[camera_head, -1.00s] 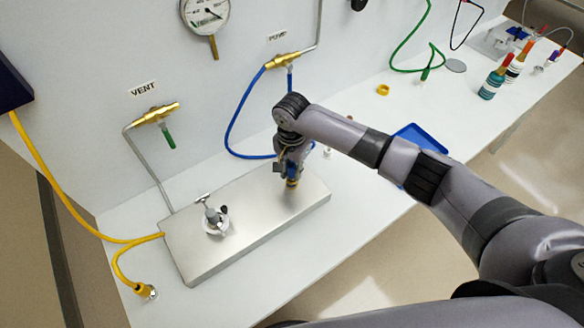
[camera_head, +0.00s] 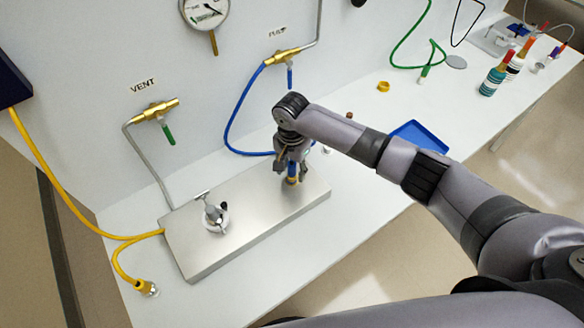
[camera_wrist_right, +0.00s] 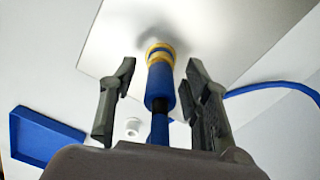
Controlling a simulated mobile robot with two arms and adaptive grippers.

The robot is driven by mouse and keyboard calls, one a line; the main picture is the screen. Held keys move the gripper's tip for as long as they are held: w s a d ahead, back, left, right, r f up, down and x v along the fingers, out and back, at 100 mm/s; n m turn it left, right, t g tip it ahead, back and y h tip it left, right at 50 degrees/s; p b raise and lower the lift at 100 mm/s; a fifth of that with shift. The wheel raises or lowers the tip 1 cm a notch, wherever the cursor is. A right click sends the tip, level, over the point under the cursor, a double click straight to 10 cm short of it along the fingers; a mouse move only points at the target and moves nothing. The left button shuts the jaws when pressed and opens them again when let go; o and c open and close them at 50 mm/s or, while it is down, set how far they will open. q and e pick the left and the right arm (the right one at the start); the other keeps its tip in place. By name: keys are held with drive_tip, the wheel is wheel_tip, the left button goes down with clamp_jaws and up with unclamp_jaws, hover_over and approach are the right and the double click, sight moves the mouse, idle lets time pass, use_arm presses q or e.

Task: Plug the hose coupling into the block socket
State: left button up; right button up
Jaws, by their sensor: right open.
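The hose coupling (camera_wrist_right: 160,86) is a blue cylinder with yellow rings at its far end and a dark hose at its near end. In the head view the coupling (camera_head: 292,173) stands roughly upright at the right part of the flat metal block (camera_head: 250,225). Its ringed end meets the block's top; the socket itself is hidden under it. My right gripper (camera_wrist_right: 160,70) is open, one finger on each side of the coupling, with visible gaps. It also shows above the block in the head view (camera_head: 291,164). My left gripper is not in view.
A clamp-like fitting (camera_head: 215,215) stands on the block's left part. A yellow hose (camera_head: 85,232) ends at the bench's left. A blue hose (camera_head: 230,125) hangs from the wall valve behind the gripper. A blue tray (camera_head: 420,137) lies to the right, partly behind my arm.

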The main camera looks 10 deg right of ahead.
wheel_tip(320, 180, up, 12)
drive_tip(key=shift+r, duration=0.1)
idle(0.5)
idle(0.5)
